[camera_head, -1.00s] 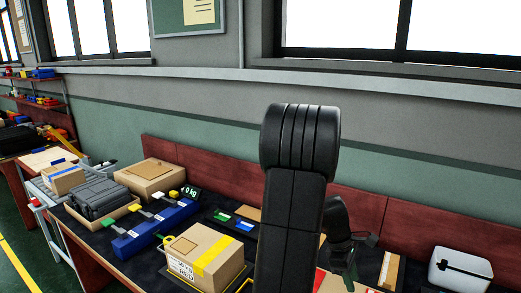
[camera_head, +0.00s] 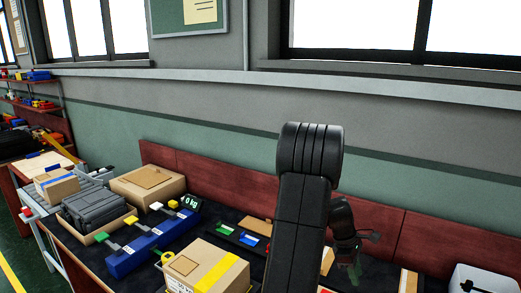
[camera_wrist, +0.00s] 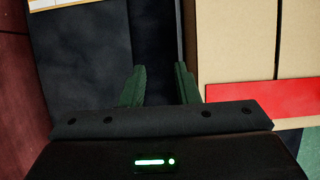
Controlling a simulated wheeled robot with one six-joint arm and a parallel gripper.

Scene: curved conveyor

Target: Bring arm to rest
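My arm rises in the middle of the head view, with its black elbow high and the forearm reaching down behind it. My gripper (camera_wrist: 160,86) shows in the wrist view with its two dark green fingers apart and nothing between them. It is over the dark bench top, beside brown cardboard.
A taped carton (camera_head: 208,270) stands left of my arm on the bench. A white box (camera_head: 480,281) is at right. A red backboard (camera_head: 235,187) lines the bench.

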